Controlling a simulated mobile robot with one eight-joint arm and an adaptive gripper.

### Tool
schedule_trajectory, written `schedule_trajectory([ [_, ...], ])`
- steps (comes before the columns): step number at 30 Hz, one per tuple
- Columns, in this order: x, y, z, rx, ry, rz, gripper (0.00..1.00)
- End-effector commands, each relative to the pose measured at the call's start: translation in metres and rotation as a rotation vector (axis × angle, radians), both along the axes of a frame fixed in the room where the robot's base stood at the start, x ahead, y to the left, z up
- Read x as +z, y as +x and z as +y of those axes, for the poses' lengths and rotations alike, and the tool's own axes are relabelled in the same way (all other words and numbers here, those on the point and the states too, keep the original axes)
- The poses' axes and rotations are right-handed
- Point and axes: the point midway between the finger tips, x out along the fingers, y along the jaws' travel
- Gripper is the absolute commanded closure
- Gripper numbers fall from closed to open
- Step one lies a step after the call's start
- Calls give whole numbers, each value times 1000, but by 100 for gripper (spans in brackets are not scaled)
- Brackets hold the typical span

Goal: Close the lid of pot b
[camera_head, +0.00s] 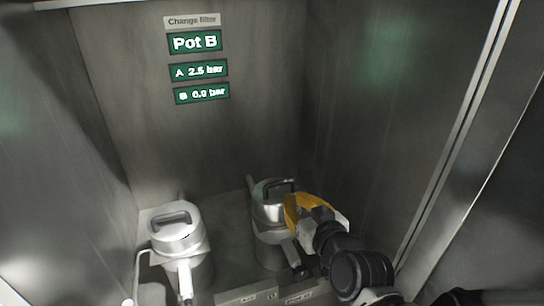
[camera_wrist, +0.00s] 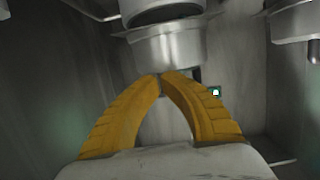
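Two silver pots stand side by side in a metal cabinet. The right pot (camera_head: 268,224) has a lid (camera_head: 265,190) with a dark handle on top; I cannot tell whether the lid sits fully down. My gripper (camera_head: 291,203), with yellow fingers, is at the right side of this pot's top and hides part of it. In the wrist view the yellow fingertips (camera_wrist: 161,75) meet with nothing seen between them, just below a silver round body (camera_wrist: 165,52). No readable letter marks either pot.
Green signs on the back wall read "Pot B" (camera_head: 195,42), "A 2.5 bar" (camera_head: 199,71) and "B 0.0 bar" (camera_head: 202,94). A small ledge with labels (camera_head: 262,297) is at the front. Cabinet walls close in at left and right; space above the pots is clear.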

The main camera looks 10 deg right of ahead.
Motion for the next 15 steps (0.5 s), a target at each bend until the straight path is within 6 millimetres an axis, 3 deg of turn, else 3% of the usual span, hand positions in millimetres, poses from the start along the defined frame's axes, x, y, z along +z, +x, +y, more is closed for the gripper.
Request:
schedule_trajectory([
  [6,-13,-7,-2,0,-1,0,100],
  [15,-17,-10,-2,0,-1,0,100],
])
